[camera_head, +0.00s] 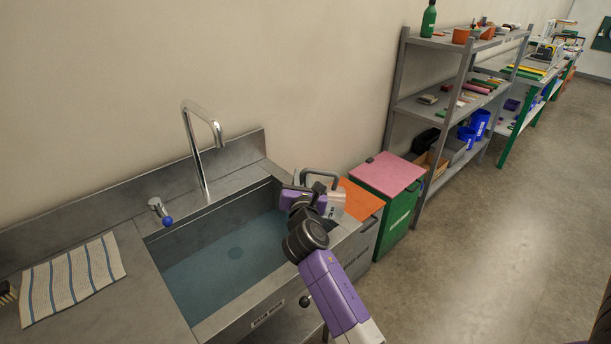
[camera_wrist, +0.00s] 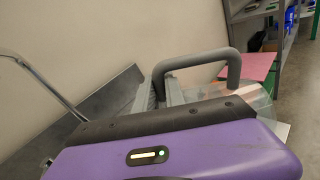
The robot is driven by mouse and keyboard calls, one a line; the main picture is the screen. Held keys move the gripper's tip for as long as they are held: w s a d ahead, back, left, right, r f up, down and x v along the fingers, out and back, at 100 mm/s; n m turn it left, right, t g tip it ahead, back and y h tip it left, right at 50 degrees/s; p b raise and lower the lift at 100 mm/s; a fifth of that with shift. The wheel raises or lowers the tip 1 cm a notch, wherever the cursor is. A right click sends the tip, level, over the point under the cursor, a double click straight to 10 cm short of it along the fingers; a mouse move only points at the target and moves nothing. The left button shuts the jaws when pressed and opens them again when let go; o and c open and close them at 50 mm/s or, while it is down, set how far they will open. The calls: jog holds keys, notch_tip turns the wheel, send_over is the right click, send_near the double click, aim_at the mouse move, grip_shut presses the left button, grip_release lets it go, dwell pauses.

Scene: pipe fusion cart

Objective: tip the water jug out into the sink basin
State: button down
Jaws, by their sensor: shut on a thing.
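The water jug (camera_head: 336,204) is a clear vessel with a grey handle, at the right end of the sink basin (camera_head: 222,215). My gripper (camera_head: 312,188) is shut on the jug at its grey handle. In the wrist view the grey handle (camera_wrist: 196,62) rises above the purple gripper body, and part of the clear jug wall (camera_wrist: 250,97) shows at the right. My arm hides much of the jug, so I cannot tell its exact tilt or how much water it holds. The steel basin has a bluish floor with a round drain.
A chrome faucet (camera_head: 196,150) rises behind the basin, with a blue-tipped tap (camera_head: 160,212) beside it. A striped towel (camera_head: 72,280) lies on the left counter. Orange-topped (camera_head: 361,199) and pink-topped (camera_head: 388,174) bins stand at the right, before grey shelves (camera_head: 440,108). The floor at right is clear.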

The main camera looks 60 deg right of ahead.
jog(key=w+a+n+p, duration=0.1)
jog(key=w+n+p, duration=0.1)
jog(key=n, duration=0.1)
jog(key=w+a+n+p, duration=0.1)
jog(key=w, duration=0.1)
jog(key=shift+a+r, duration=0.25)
jog(key=shift+a, duration=0.1)
dwell(0.6)
